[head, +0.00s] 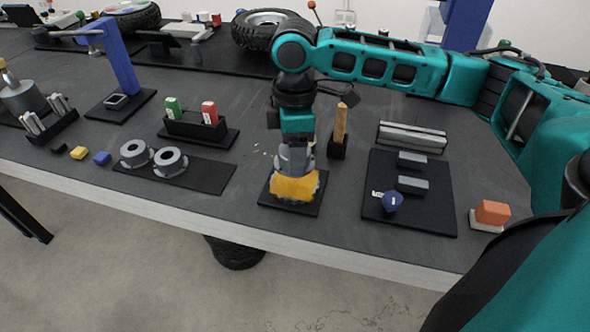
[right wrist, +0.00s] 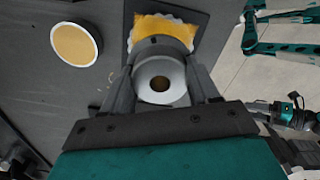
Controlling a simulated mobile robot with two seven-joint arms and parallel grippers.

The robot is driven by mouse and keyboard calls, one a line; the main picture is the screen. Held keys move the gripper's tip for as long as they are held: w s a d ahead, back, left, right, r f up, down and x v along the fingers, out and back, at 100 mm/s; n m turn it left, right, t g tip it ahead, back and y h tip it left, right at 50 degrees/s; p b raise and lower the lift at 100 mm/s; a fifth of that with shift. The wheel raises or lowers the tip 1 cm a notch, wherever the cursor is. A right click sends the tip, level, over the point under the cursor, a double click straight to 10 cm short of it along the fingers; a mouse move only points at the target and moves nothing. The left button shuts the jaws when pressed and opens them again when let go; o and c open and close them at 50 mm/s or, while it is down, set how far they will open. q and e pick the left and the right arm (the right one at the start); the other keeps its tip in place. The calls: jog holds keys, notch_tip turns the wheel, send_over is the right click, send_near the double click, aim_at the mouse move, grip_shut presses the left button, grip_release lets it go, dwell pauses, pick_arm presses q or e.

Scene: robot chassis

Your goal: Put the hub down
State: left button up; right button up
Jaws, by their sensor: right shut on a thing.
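My right gripper (head: 295,150) points down over the front middle of the bench and is shut on a grey hub (head: 294,163). In the right wrist view, the hub (right wrist: 160,78) shows its round end and centre hole between the two fingers (right wrist: 165,85). Beyond the hub lies a crumpled yellow and white cloth (head: 294,187) on a small black mat (head: 317,203). The hub is at the cloth; whether it touches cannot be told. Two similar grey rings (head: 136,153) (head: 170,162) stand on a black mat (head: 211,176) to the left.
A wooden-handled tool (head: 340,123) stands close right of the gripper. A mat (head: 440,218) with grey blocks and a blue piece lies further right. A red and green bottle holder (head: 195,129) stands left. A round yellow-topped thing (right wrist: 75,45) shows in the wrist view.

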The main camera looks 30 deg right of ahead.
aim_at(295, 181)
notch_tip(295, 181, down, 5)
jog(key=shift+r+b, duration=0.2)
jog(key=shift+b, duration=0.3)
jog(key=shift+f, duration=0.15)
pick_arm(q)
jog(key=shift+w+d, duration=0.3)
pick_arm(e)
jog(key=o, duration=0.9)
jog(key=shift+f, duration=0.15)
jog(key=o, duration=0.4)
pick_arm(q)
jog(key=shift+s+a+f, duration=0.15)
jog(key=shift+s+f, duration=0.1)
